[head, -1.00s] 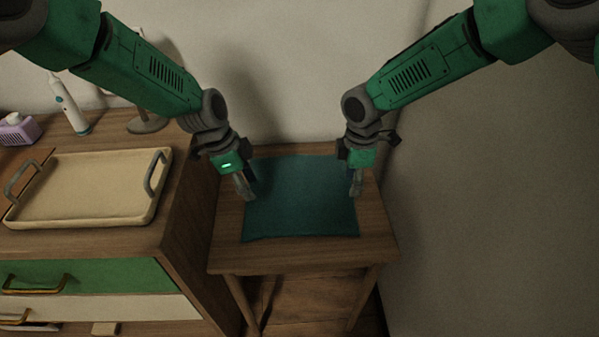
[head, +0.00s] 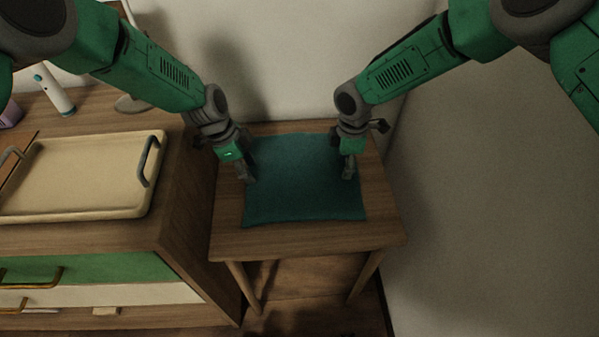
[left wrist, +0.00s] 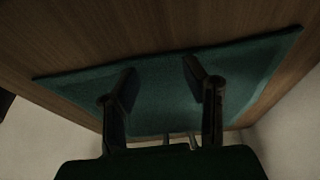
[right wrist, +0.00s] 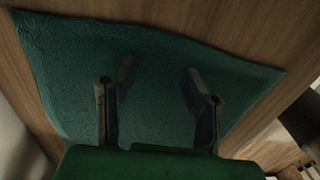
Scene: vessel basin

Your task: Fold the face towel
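The teal face towel (head: 300,195) lies spread flat on a small wooden table. It also shows in the left wrist view (left wrist: 165,95) and the right wrist view (right wrist: 150,80). My left gripper (head: 250,181) is over the towel's left edge; in the left wrist view its fingers (left wrist: 158,78) are apart with nothing between them. My right gripper (head: 348,176) is over the towel's right side; in the right wrist view its fingers (right wrist: 158,75) are also apart and empty. I cannot tell whether the fingertips touch the cloth.
The small table (head: 310,240) has bare wood in front of the towel. To the left stands a taller dresser (head: 190,210) bearing a cream tray (head: 80,180) with grey handles and an electric toothbrush (head: 55,90). A plain wall (head: 490,210) is close on the right.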

